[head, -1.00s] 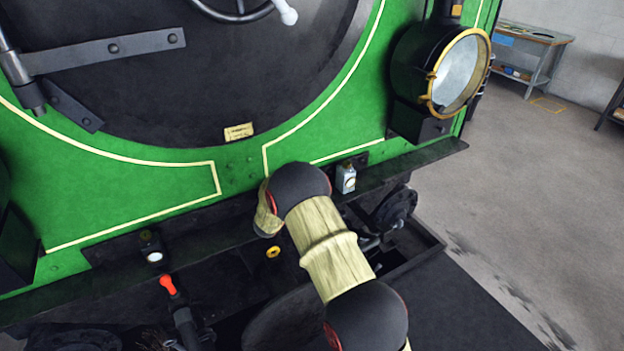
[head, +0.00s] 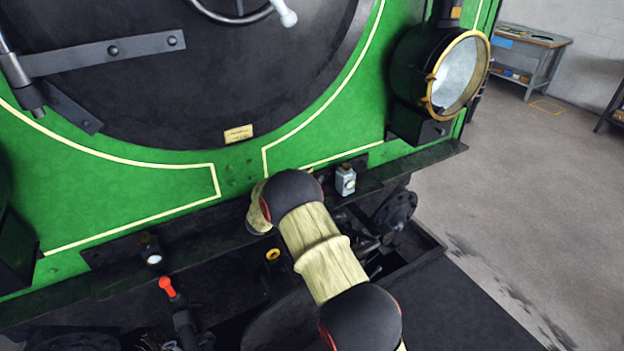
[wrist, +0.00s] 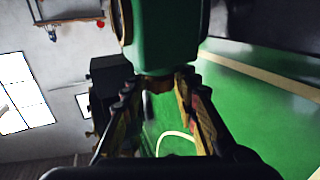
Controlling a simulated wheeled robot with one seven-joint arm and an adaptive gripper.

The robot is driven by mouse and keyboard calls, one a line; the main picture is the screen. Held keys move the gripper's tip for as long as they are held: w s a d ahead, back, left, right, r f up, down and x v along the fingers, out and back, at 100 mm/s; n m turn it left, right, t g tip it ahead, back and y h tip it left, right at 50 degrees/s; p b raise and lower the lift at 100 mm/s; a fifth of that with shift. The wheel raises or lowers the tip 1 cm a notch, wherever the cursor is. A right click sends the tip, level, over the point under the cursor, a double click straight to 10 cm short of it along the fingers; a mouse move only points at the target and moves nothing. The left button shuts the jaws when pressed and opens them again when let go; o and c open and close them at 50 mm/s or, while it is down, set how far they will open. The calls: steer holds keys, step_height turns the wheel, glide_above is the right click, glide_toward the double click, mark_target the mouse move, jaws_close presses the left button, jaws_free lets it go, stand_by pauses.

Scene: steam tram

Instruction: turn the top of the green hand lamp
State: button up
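The green hand lamp (wrist: 162,38) shows in the wrist view as a large green body at the top centre. Its narrower dark end lies between the fingertips. My gripper (wrist: 160,84) points at it, with one finger on each side of that dark end. The fingers lean inward toward it, but I cannot tell whether they touch it or have closed on it. In the head view my arm covers the place where my gripper is, and I cannot make out the green lamp there.
A small grey-white lamp (head: 346,181) stands on the locomotive's front ledge, right of my arm. A large brass-rimmed headlamp (head: 460,74) is further right. A red-tipped handle (head: 168,287) sticks up at lower left. Floor (head: 530,210) at right is clear.

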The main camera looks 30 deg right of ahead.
steer(key=shift+o, duration=1.1)
steer(key=shift+a, duration=0.1)
steer(key=v, duration=1.2)
steer(key=shift+r, duration=0.1)
